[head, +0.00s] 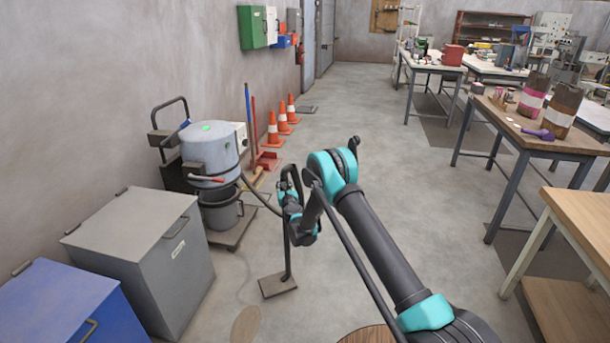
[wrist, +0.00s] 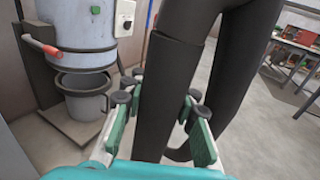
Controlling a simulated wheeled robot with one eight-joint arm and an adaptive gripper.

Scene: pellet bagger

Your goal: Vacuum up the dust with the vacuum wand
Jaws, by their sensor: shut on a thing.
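The vacuum wand (head: 287,258) is a dark, nearly upright tube with a flat, wide floor head (head: 278,286) that appears to rest on the concrete. My gripper (head: 288,198) is shut on its upper part. In the wrist view the black tube (wrist: 158,95) stands between the green fingers of my gripper (wrist: 160,108). A dark hose runs from the wand toward the grey vacuum drum (head: 208,150), which also shows in the wrist view (wrist: 80,22). A flat brownish patch (head: 247,323), perhaps the dust, lies on the floor, nearer and left of the floor head.
A grey bin (head: 145,262) and a blue bin (head: 55,305) stand along the left wall. Orange cones (head: 273,130) and a broom are farther back. Workbenches (head: 535,143) line the right. A round brown surface (head: 368,335) shows at the bottom edge. The middle floor is clear.

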